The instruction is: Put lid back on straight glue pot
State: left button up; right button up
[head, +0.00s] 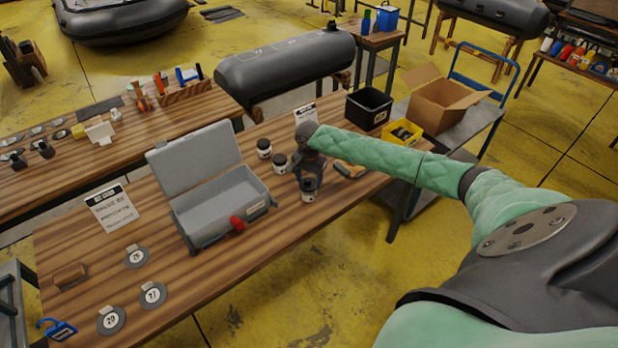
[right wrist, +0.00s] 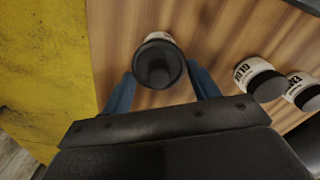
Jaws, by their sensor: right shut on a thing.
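My right gripper (head: 310,178) is shut on a round black lid (right wrist: 158,62), which sits between its blue fingers in the right wrist view. A white glue pot (head: 308,195) with a dark top stands upright directly below the gripper, near the table's front edge. Its white wall (right wrist: 160,35) shows just past the lid. I cannot tell whether the lid is fully seated on the pot. Two similar white pots with black lids, one (head: 279,163) nearer and one (head: 264,148) farther, stand to the left. My left gripper is not in view.
An open grey case (head: 190,238) with a red latch stands left of the pots. An orange-handled tool (head: 349,170) lies right of the gripper. A black bin (head: 369,108) and a yellow bin (head: 402,132) are at the back right.

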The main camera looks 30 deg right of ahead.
jog(key=shift+f+p, duration=0.2)
jog(key=shift+p, duration=0.3)
dwell(0.8)
jog(key=shift+p, duration=0.55)
dwell(0.6)
dwell(0.4)
jog(key=o, duration=1.3)
jog(key=shift+o, duration=0.2)
jog(key=shift+r+p, duration=0.75)
jog(key=shift+r, duration=2.75)
